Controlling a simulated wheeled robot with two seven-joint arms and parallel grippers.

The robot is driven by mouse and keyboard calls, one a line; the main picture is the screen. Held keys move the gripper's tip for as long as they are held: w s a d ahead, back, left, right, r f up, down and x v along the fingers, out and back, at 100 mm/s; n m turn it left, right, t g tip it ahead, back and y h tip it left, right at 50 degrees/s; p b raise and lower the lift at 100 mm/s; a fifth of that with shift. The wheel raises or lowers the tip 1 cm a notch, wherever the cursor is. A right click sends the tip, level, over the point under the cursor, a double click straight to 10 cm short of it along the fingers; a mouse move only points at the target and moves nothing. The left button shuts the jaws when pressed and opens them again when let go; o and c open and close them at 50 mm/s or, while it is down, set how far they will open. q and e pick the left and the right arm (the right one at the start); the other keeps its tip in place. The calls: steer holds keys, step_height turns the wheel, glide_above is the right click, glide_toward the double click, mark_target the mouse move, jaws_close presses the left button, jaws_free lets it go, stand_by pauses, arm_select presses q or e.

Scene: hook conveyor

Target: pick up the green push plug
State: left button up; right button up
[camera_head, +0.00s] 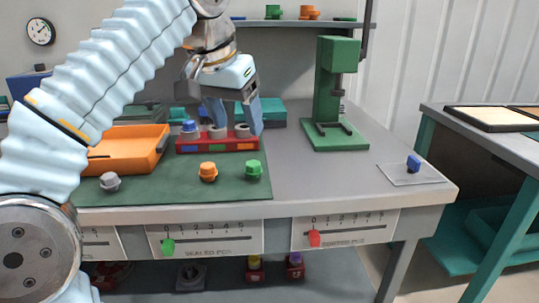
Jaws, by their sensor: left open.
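The green push plug (254,170) sits on the dark green mat (160,190), near the mat's right edge. My left gripper (235,122) is open, with its fingers pointing down. In the picture it overlaps the red rack, above and behind the green plug and apart from it. Nothing shows held between the fingers. My right gripper is not in view.
An orange plug (208,172) and a grey plug (110,182) sit on the mat. The red rack (218,146) holds a blue plug (189,127). An orange bin (125,148) stands left, a green press (333,110) right. A blue plug (413,163) lies far right.

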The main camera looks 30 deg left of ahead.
arm_select(q)
glide_above(253, 163)
steer(key=s, duration=0.2)
steer(key=f, duration=0.6)
steer(key=shift+s+f, duration=0.2)
steer(key=shift+f, duration=0.2)
steer(key=x, duration=0.6)
steer(key=shift+w+r, duration=0.1)
steer(key=shift+w, duration=0.05)
steer(key=shift+c, duration=0.3)
steer(key=c, duration=1)
